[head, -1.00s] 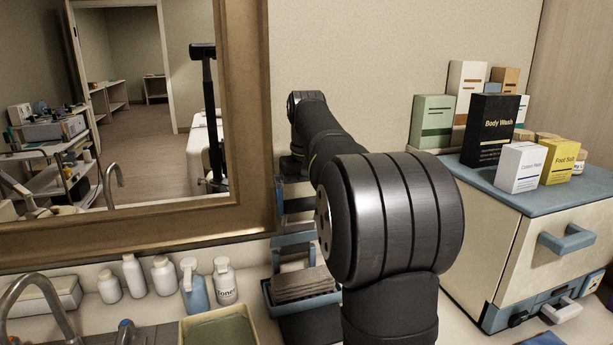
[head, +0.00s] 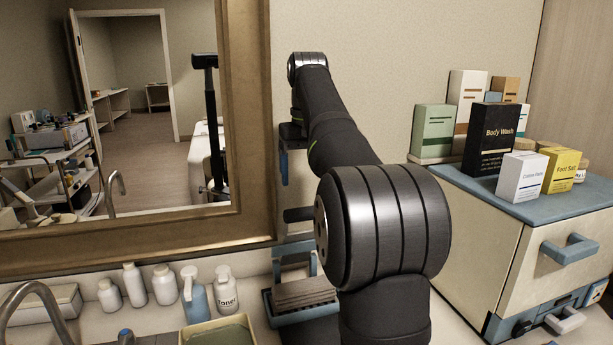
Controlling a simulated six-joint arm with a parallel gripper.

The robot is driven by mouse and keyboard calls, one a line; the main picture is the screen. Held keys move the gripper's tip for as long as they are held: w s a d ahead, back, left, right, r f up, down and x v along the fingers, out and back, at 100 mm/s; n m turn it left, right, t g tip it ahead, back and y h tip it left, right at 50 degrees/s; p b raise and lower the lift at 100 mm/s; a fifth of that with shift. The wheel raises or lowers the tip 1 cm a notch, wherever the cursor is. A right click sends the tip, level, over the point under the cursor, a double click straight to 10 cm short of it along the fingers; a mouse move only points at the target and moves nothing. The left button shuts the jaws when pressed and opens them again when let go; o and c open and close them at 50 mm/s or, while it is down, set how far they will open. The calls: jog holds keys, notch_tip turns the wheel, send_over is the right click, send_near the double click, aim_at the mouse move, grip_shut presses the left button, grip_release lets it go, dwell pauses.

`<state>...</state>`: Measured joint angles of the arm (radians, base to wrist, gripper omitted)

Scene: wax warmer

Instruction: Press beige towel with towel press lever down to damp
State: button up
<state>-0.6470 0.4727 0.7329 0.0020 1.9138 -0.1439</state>
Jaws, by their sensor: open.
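A blue tray (head: 272,312) stands on the counter below the mirror's right corner. A stack of folded greyish-beige towels (head: 304,292) lies in it. A blue press frame (head: 290,250) rises behind the stack. A dark bar (head: 298,214) shows above the frame and may be the lever; my arm hides its right end. My gripper (head: 287,155) is above this bar and the towels, near the wall, open and partly hidden by my arm. I see nothing held in it. The right side of the press is hidden.
A cabinet with a blue top (head: 470,180) stands right, with several product boxes and a blue handle (head: 569,249). Bottles (head: 165,284) and a bin (head: 215,325) stand left near the faucet (head: 40,292). The mirror frame (head: 250,120) is close left of my gripper.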

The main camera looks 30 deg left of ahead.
jog(key=shift+t+y, duration=0.7)
jog(key=w+a+r, duration=0.1)
jog(key=a+r, duration=0.1)
jog(key=w+a+r, duration=0.2)
jog(key=shift+a, duration=0.1)
jog(key=c, duration=1.4)
jog(key=shift+a, duration=0.1)
grip_shut()
jog(key=shift+s+d+f, duration=0.2)
jog(key=shift+f, duration=1.7)
jog(key=shift+s+d+f, duration=0.2)
jog(key=shift+d+f, duration=0.05)
jog(key=shift+f, duration=1.6)
jog(key=shift+s+d+f, duration=0.2)
jog(key=shift+f, duration=1.7)
